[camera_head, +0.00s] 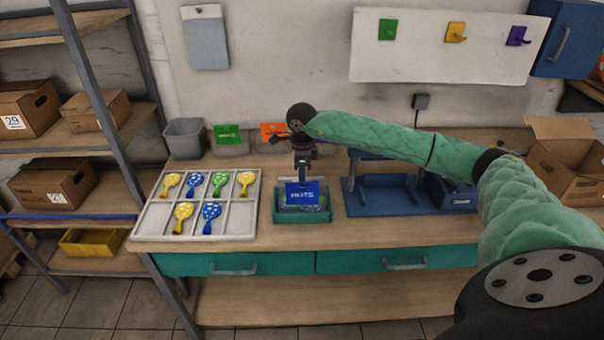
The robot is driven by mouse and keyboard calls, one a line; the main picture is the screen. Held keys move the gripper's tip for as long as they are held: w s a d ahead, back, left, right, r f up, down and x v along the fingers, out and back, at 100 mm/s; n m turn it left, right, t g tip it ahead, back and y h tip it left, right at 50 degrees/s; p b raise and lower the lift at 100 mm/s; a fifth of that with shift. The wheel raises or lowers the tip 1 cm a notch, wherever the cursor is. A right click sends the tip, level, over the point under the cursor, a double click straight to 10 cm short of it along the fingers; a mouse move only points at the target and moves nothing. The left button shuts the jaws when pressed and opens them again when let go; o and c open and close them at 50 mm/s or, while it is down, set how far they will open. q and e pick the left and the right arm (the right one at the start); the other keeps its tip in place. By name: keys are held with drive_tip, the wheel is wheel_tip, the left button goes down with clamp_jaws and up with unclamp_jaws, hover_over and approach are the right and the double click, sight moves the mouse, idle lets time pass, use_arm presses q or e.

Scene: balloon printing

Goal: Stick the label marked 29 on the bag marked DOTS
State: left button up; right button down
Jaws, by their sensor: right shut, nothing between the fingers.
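A blue card (302,194) with white lettering, which looks like DOTS but is blurred, stands in a teal tray (302,217) at the middle of the bench. A bag seems to lie behind or under it, mostly hidden. My right gripper (303,178) is shut and empty, pointing down right at the card's top edge; I cannot tell whether it touches. A white label marked 29 (12,122) shows on a cardboard box (36,105) on the left shelf. I see no loose 29 label on the bench. My left gripper is not in view.
A white tray (160,218) with several dotted balloons lies left of the teal tray. A blue machine (385,192) stands right of it under my right arm. Grey (185,140), green-marked (228,136) and orange-marked bins stand behind. An open cardboard box (562,165) is at right.

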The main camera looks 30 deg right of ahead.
drive_tip(key=shift+f+b, duration=0.65)
drive_tip(key=shift+f, duration=0.15)
idle(0.8)
drive_tip(key=shift+s+f+b, duration=0.1)
drive_tip(key=shift+f+b, duration=0.05)
drive_tip(key=shift+b, duration=0.3)
idle(1.4)
drive_tip(key=shift+r+p, duration=0.65)
drive_tip(key=shift+r, duration=2.95)
